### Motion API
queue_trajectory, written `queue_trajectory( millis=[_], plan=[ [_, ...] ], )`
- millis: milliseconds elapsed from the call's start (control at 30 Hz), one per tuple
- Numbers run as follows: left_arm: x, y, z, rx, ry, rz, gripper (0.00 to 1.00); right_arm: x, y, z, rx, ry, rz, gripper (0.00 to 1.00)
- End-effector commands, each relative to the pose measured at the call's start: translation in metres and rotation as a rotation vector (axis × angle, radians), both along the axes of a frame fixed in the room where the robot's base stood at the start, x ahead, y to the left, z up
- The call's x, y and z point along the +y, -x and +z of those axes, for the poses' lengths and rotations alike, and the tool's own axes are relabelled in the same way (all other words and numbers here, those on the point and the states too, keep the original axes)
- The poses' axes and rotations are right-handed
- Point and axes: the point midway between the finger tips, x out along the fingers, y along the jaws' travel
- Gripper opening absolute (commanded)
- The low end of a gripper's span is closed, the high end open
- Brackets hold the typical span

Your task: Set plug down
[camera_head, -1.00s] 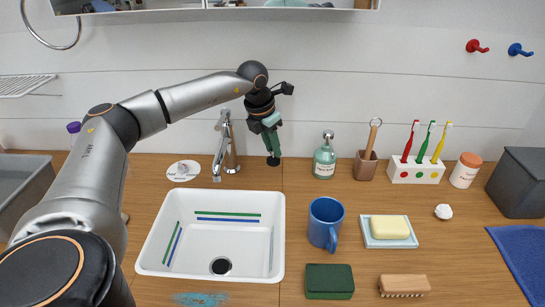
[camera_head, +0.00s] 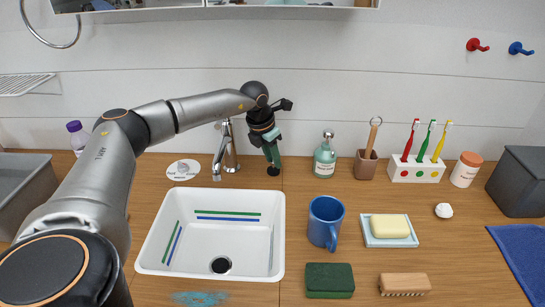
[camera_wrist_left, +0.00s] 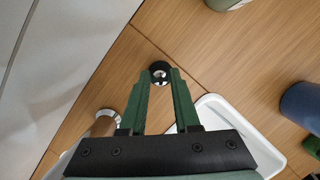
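The plug (camera_head: 273,170) is a small black round piece at the tips of my left gripper (camera_head: 272,162), to the right of the tap and behind the sink's back right corner. In the left wrist view the plug (camera_wrist_left: 160,72) shows as a black ring with a light centre, between the ends of the green fingers. My left gripper is shut on it, pointing down. The plug is at or just above the wooden counter (camera_head: 290,205); I cannot tell if it touches. My right gripper is not in view.
The white sink (camera_head: 240,240) with its dark drain (camera_head: 221,265) lies in front, and the tap (camera_head: 230,150) stands to the left. The soap dispenser (camera_head: 324,158) and blue mug (camera_head: 325,222) stand to the right. Bare counter lies between them and the plug.

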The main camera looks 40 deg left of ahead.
Motion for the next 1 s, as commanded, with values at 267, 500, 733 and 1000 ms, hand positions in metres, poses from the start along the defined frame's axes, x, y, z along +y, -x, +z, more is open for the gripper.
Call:
queue_trajectory(
  millis=[267, 500, 733, 1000],
  plan=[
    [0.0, 0.0, 0.0, 0.0, 0.0, 0.0, 0.54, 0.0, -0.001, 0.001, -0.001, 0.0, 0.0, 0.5],
    [0.0, 0.0, 0.006, -0.001, 0.0, 0.0, 0.54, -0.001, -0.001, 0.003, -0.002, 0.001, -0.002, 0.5],
    [0.001, 0.01, 0.043, -0.004, 0.0, 0.0, 0.54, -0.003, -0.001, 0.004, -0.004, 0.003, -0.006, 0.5],
    [0.002, 0.025, 0.096, -0.003, -0.001, 0.0, 0.54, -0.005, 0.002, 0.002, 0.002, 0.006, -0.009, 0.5]
  ],
)
